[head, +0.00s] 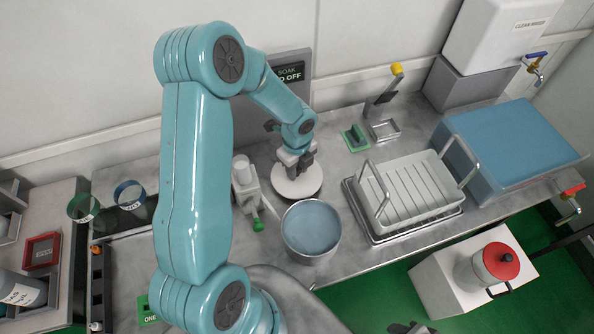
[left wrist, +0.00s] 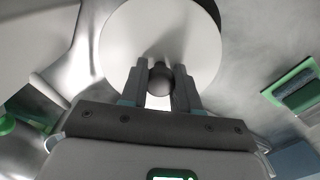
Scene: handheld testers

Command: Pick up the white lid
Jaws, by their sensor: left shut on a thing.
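The white lid (head: 297,186) is a round disc just behind the steel pot (head: 311,229) in the head view. In the left wrist view the lid (left wrist: 118,45) fills the upper middle, with a dark round knob (left wrist: 160,80) at its centre. My left gripper (head: 298,171) is above the lid. Its fingers (left wrist: 161,88) are shut on the knob from both sides. I cannot tell whether the lid rests on the counter or hangs just above it. My right gripper is not clearly seen.
A white tap-like device (head: 243,180) with a green tip stands left of the lid. A dish rack (head: 412,190) stands to the right.

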